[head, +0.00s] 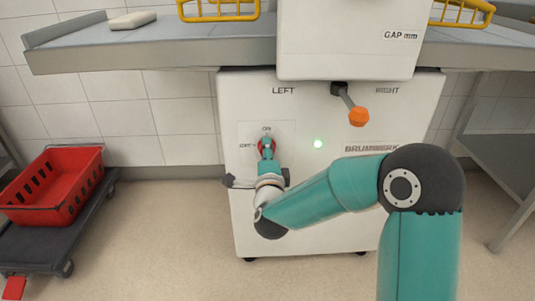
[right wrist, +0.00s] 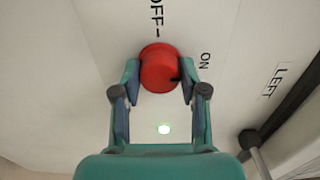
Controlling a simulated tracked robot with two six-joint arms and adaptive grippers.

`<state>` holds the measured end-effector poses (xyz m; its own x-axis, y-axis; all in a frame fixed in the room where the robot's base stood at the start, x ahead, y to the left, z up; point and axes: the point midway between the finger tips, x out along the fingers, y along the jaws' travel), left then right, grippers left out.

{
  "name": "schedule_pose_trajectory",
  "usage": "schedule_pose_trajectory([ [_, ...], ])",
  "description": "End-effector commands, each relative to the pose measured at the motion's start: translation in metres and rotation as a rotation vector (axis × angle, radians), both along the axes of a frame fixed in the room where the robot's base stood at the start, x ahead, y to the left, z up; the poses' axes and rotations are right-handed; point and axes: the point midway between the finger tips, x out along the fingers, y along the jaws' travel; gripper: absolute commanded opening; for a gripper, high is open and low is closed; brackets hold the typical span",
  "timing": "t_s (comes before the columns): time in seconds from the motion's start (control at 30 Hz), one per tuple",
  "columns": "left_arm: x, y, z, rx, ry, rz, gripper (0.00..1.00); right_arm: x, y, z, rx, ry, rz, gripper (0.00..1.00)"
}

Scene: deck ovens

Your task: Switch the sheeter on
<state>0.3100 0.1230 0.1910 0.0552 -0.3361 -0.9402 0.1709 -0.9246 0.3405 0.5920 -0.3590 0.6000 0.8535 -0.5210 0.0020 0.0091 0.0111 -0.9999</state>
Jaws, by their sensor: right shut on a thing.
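The sheeter (head: 330,185) is a white cabinet with a control panel on its front. Its red rotary switch (head: 263,141) sits at the left of the panel, with OFF to its left and ON above it. My right gripper (head: 267,148) reaches it from below and hides much of it. In the right wrist view the gripper (right wrist: 160,78) is shut on the round red knob (right wrist: 158,62), one finger on each side. A dark mark shows at the knob's edge on the ON side. A green lamp (head: 318,143) is lit beside the switch. My left gripper is out of view.
An orange-tipped lever (head: 358,116) hangs below the sheeter's upper housing, right of the switch. A grey table wing (head: 160,55) juts out above. A red crate (head: 55,190) stands on a dark dolly at the left. The floor in front is clear.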

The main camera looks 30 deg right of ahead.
Motion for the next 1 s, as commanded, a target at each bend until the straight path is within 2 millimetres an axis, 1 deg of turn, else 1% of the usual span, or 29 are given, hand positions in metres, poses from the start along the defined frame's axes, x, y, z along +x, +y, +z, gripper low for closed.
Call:
schedule_pose_trajectory([
  [0.03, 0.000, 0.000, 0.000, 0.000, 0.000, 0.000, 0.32, -0.002, -0.005, -0.001, 0.003, 0.002, -0.015, 0.48],
  [0.1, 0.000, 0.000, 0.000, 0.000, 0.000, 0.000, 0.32, -0.002, -0.005, -0.001, 0.003, 0.002, -0.014, 0.59],
  [0.17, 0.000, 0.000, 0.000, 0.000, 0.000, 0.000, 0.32, -0.001, -0.004, -0.001, 0.003, 0.002, -0.011, 0.69],
  [0.47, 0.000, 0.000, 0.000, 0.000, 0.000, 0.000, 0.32, -0.001, -0.001, -0.001, 0.001, 0.002, -0.005, 0.69],
  [0.63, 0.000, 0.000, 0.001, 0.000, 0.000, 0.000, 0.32, -0.009, 0.005, -0.001, 0.001, 0.002, -0.004, 0.69],
  [0.77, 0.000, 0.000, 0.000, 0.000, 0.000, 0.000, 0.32, -0.026, 0.015, -0.001, 0.001, 0.002, -0.002, 0.69],
  [1.0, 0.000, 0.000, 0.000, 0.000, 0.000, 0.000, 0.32, -0.068, 0.041, -0.001, 0.001, 0.002, -0.001, 0.69],
])
